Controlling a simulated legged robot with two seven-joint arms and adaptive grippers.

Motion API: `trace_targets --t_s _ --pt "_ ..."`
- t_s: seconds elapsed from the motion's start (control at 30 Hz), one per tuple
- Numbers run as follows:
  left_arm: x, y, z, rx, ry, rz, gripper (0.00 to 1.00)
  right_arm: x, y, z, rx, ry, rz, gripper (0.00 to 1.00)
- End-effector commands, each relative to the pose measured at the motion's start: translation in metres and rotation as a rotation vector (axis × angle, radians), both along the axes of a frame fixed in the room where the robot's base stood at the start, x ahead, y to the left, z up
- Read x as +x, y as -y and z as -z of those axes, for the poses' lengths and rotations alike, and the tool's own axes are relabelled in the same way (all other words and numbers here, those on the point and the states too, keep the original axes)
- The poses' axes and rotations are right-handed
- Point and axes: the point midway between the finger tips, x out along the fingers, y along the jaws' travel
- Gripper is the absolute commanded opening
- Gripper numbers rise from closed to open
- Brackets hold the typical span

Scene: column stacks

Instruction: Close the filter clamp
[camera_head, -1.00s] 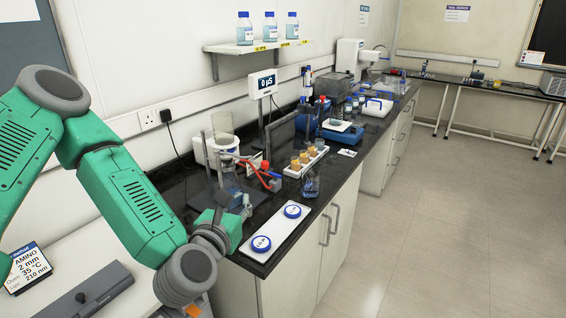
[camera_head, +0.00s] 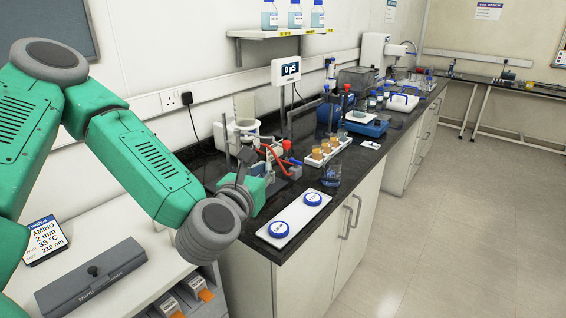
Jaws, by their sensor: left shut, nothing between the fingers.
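The filter apparatus stands on the black bench, with a pale, cup-shaped funnel (camera_head: 245,105) at its top. The filter clamp is too small to make out and may be behind my arm. A red hose (camera_head: 275,155) runs beside the apparatus. My left gripper (camera_head: 285,172) is small and partly hidden by its green wrist; it is shut with nothing in it. It is low over the bench, in front of and right of the funnel. I cannot tell whether it touches the apparatus. My right gripper is not in view.
A white tray (camera_head: 295,221) with two blue-lidded dishes lies near the bench's front edge. A display reading 0 µS (camera_head: 285,72) stands behind. The floor at right is clear.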

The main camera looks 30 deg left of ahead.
Motion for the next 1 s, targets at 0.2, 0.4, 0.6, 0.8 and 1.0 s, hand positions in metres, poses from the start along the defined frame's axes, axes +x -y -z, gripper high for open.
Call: trace_targets --t_s 0.2,0.4,0.6,0.8,1.0 --pt "0.005 -0.001 0.005 -0.004 0.005 0.004 0.0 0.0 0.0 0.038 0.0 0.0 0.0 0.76" --pt "0.02 -0.004 0.001 -0.005 0.003 0.008 0.0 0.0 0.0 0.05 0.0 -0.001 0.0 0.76" --pt "0.063 -0.015 0.002 -0.004 0.002 0.008 0.0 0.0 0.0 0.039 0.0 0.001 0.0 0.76" --pt "0.097 -0.024 0.005 -0.003 0.002 0.01 0.0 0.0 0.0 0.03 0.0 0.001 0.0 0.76" --pt "0.114 -0.029 0.008 -0.006 0.003 0.009 0.0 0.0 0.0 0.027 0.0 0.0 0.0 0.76"
